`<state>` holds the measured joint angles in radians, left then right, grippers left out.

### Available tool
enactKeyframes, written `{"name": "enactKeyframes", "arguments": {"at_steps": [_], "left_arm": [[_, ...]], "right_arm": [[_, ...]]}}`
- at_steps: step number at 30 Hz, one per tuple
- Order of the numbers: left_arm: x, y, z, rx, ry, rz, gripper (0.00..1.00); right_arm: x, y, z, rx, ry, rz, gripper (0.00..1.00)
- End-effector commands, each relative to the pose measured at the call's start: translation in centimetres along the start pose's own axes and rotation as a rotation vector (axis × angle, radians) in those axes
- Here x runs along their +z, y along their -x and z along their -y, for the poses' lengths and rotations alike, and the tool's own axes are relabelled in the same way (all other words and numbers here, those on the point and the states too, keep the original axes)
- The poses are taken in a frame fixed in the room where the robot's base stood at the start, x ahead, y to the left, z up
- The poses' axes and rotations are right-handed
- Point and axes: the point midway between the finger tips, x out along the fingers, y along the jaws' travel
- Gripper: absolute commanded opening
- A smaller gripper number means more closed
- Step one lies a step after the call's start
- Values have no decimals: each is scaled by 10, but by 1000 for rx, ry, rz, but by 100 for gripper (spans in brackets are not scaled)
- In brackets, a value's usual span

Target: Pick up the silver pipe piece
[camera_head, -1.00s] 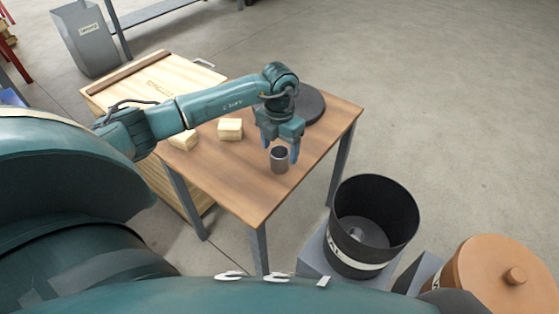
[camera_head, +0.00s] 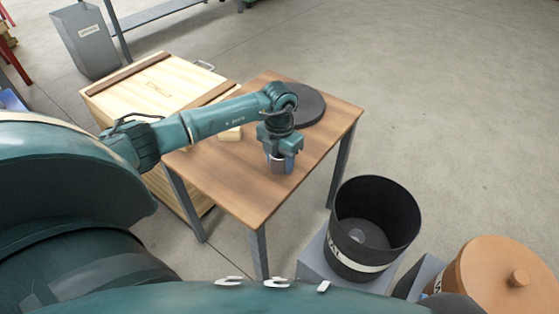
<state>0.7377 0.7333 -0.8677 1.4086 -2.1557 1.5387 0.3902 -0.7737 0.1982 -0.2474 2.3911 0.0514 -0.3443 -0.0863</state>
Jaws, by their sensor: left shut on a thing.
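The silver pipe piece (camera_head: 279,167) stands upright on the wooden table (camera_head: 240,190), near its front right side. My left gripper (camera_head: 280,160) points down over it and is shut on it, with a blue finger on either side. The gripper hides the upper part of the pipe piece. I cannot tell whether the pipe piece still touches the tabletop. My right gripper is not in view.
A dark round disc (camera_head: 305,105) lies behind the gripper on the table. A wooden block (camera_head: 230,134) lies under my forearm. A wooden crate (camera_head: 150,85) stands behind left. A black bin (camera_head: 373,225) and an orange lidded drum (camera_head: 495,275) stand at right.

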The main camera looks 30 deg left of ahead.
Motion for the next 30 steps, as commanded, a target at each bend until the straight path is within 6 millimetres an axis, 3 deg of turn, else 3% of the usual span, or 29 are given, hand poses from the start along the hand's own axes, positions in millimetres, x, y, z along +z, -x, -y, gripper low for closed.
{"name": "enactKeyframes", "arguments": {"at_steps": [4, 13, 24, 30], "left_arm": [[0, 1, 0, 0, 0, 1, 21], [1, 9, 0, 0, 0, 2, 21], [1, 79, -1, 1, 0, 5, 21], [1, 99, 0, -1, 0, 3, 21]], "right_arm": [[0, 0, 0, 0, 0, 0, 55], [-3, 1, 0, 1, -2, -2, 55], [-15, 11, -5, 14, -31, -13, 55], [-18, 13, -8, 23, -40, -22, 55]]}}
